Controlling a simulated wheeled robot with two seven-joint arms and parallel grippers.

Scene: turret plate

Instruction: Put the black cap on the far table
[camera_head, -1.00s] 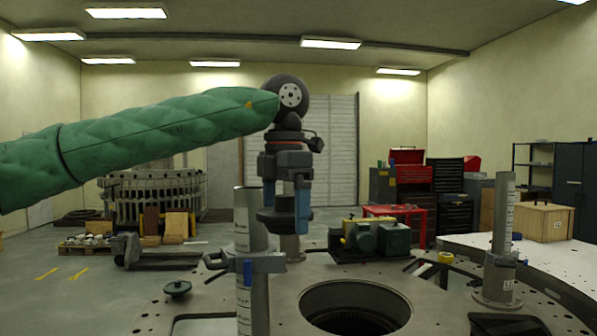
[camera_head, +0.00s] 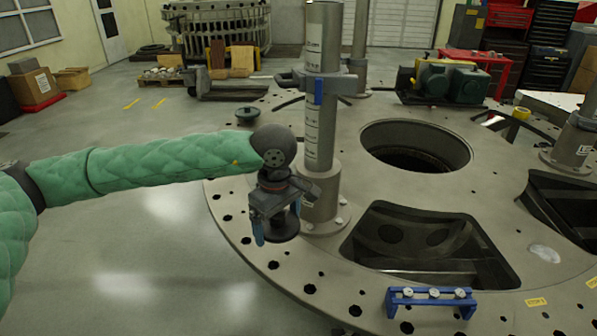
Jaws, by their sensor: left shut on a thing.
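My left gripper (camera_head: 272,226) hangs pointing down, shut on the black cap (camera_head: 284,229), a dark round disc between its blue-tipped fingers. The cap is over or near the left rim of the large grey turret plate (camera_head: 244,213), just left of an upright grey post (camera_head: 323,110). I cannot tell how high it is above the plate. The fingers partly hide the cap. A red table (camera_head: 500,60) stands at the back right, and part of a pale table top (camera_head: 550,103) shows at the right. My right gripper is not in view.
The plate has a large round opening (camera_head: 415,148) and a cut-out (camera_head: 420,245). A blue bracket (camera_head: 431,300) sits at its front edge. A dark green knobbed lid (camera_head: 248,114) lies on its left rim, and a green motor unit (camera_head: 440,80) stands behind. The floor at left is clear.

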